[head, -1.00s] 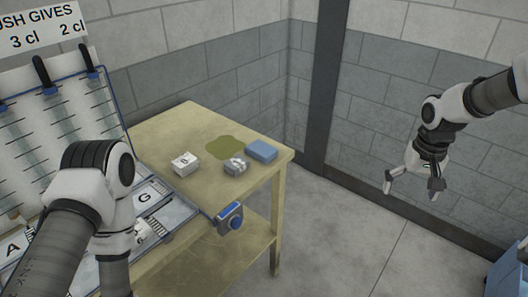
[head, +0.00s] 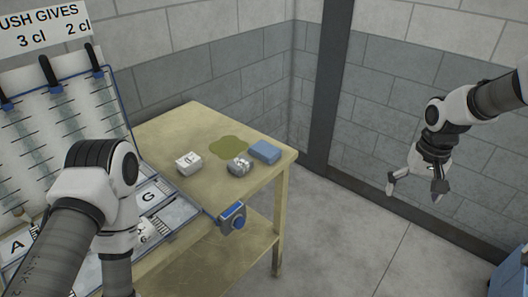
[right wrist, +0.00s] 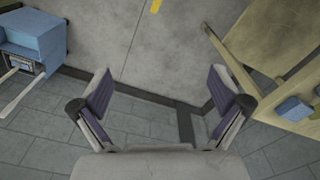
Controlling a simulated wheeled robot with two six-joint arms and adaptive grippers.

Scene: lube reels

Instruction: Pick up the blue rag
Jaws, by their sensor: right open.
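The blue rag (head: 265,151), a folded block-like pad, lies at the far right corner of the wooden table (head: 205,185), at the edge of an olive-green stain (head: 228,147). A blue thing on the table in the right wrist view (right wrist: 293,108) looks like the same rag. My right gripper (head: 415,190) is open and empty, in the air over the floor, well right of the table and apart from the rag. Its two spread fingers show in the right wrist view (right wrist: 160,105) with only floor between them. My left arm reaches in at the left, but its gripper does not show.
A grey rounded object (head: 239,165) sits close by the rag, and a white labelled box (head: 189,163) stands further left. A sloped rack with lettered labels (head: 60,120) fills the left side. A blue box (right wrist: 35,35) stands on the floor side. Open floor (head: 335,230) lies right of the table.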

